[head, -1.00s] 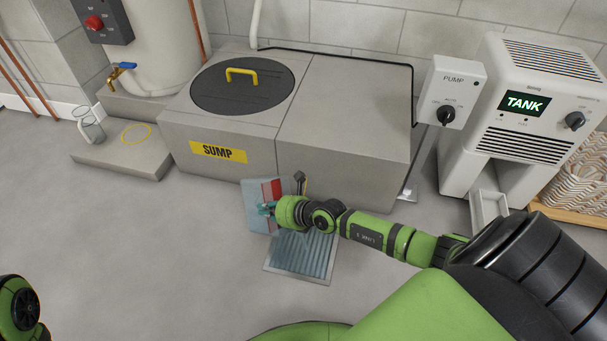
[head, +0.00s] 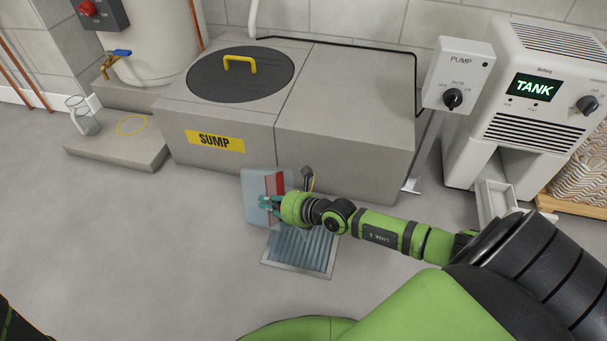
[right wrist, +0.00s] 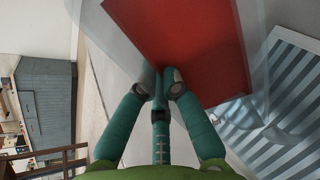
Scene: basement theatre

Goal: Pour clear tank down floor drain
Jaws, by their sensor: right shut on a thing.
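The clear tank (head: 254,184), a see-through box with a red panel, is held by my right gripper (head: 265,203) near the front of the sump. The gripper's fingers are shut on it. In the right wrist view the tank's red panel (right wrist: 190,45) is between and beyond the fingertips (right wrist: 160,82). The floor drain (head: 300,254), a ribbed metal grate in a square frame, lies just below and right of the tank. It also shows in the right wrist view (right wrist: 290,80). I cannot tell whether water is in the tank. My left gripper is out of view.
The grey sump box (head: 345,110) with a black lid stands behind the tank. A pump switch box (head: 458,78) and a white dehumidifier (head: 535,110) reading TANK stand at the right. A clear jug (head: 82,115) sits on a low slab at the left. Floor at left is clear.

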